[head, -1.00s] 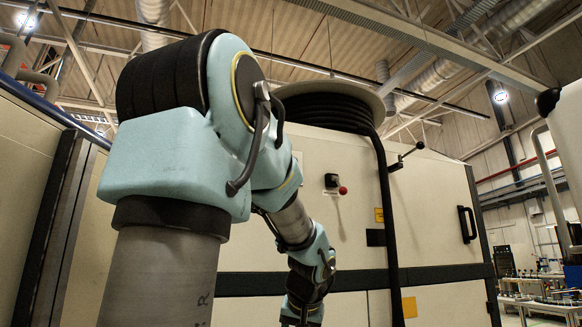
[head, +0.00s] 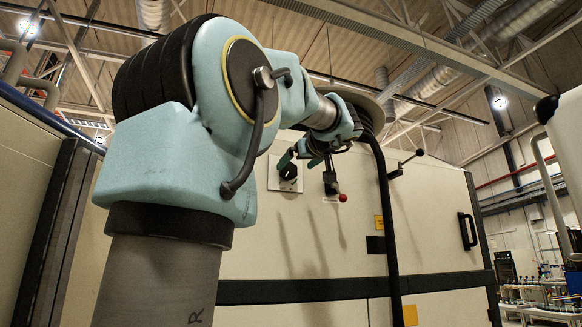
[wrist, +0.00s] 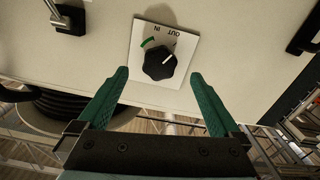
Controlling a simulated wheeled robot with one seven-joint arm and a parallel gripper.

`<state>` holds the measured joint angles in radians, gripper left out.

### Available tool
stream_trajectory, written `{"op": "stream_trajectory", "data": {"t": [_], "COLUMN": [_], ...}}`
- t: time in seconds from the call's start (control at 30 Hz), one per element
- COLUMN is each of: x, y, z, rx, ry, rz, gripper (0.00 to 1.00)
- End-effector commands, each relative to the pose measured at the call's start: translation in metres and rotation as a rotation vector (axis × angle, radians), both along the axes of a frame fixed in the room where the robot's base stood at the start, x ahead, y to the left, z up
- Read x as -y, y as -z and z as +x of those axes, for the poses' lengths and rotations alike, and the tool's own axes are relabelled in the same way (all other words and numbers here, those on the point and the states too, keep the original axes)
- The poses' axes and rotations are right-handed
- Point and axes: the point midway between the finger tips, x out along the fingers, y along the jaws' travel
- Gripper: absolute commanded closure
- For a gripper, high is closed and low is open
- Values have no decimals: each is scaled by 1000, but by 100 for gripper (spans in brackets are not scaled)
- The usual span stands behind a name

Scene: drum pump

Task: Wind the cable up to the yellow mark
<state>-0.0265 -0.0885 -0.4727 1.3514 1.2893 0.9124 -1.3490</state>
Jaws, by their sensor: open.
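My gripper (wrist: 159,74) is open and empty, its two green fingers pointing at a black rotary knob (wrist: 158,66) on a white plate. The plate reads IN and OUT upside down, with a green arc by IN; the knob's white line points to the OUT side. The fingertips appear on either side of the knob; the remaining gap in depth is unclear. A black cable (head: 386,220) hangs from the reel (head: 355,98), partly hidden by my arm. Yellow patches show beside the cable, one midway (head: 379,222) and one low (head: 410,313); I see none on the cable itself.
A lever with a red ball (head: 343,197) sits right of the knob plate. A crank-like handle (head: 407,163) is farther right, past the cable. A black door handle (head: 467,230) is on the pale cabinet (head: 435,205).

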Motion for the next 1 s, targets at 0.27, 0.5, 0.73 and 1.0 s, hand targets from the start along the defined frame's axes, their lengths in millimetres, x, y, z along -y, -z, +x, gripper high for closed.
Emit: {"op": "stream_trajectory", "data": {"t": [0.27,0.5,0.73,1.0], "x": [-18,-22,-22,-22], "y": [-2,0,1,1], "z": [40,49,49,49], "rx": [-2,-1,-1,-1], "ry": [-1,1,1,1], "rz": [1,1,1,1], "gripper": [0,0,3,34]}}
